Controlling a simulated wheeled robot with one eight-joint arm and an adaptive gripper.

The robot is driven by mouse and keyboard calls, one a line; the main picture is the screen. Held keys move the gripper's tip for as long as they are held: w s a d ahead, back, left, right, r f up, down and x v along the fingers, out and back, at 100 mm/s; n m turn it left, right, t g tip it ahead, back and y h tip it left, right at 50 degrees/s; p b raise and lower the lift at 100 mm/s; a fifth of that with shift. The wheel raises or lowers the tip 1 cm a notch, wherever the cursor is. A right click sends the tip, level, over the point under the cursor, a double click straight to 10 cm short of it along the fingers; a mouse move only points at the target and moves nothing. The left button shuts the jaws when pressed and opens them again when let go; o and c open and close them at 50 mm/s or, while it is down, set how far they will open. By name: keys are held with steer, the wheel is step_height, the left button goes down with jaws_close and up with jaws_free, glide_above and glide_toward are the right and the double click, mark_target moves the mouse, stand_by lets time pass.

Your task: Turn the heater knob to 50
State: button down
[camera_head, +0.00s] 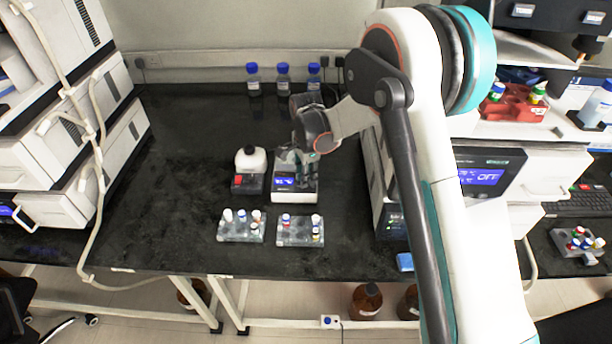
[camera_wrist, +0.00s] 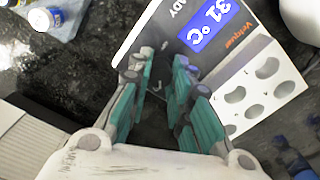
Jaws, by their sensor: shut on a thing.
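The heater (camera_head: 295,190) is a small white and dark unit with a lit blue display on its front, in the middle of the bench. In the wrist view its panel (camera_wrist: 262,40) shows 31 °C and the word READY, and a white block with several oval holes adjoins it. My gripper (camera_head: 294,160) is down at the top of the heater. In the wrist view its teal-padded fingers (camera_wrist: 157,82) are closed in beside the panel, left of the display. The knob is hidden between the fingertips, so its setting cannot be read.
A unit with a white round top (camera_head: 250,160) stands close left of the heater. Two clear vial racks (camera_head: 240,232) (camera_head: 300,234) sit in front. Three blue-capped bottles (camera_head: 283,80) stand behind. The bench is clear at left; larger instruments stand at both sides.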

steer(key=shift+w+m, duration=0.1)
steer(key=shift+m, duration=0.8)
steer(key=c, duration=1.4)
jaws_free()
steer(key=shift+c, duration=0.2)
step_height(320, 180, up, 12)
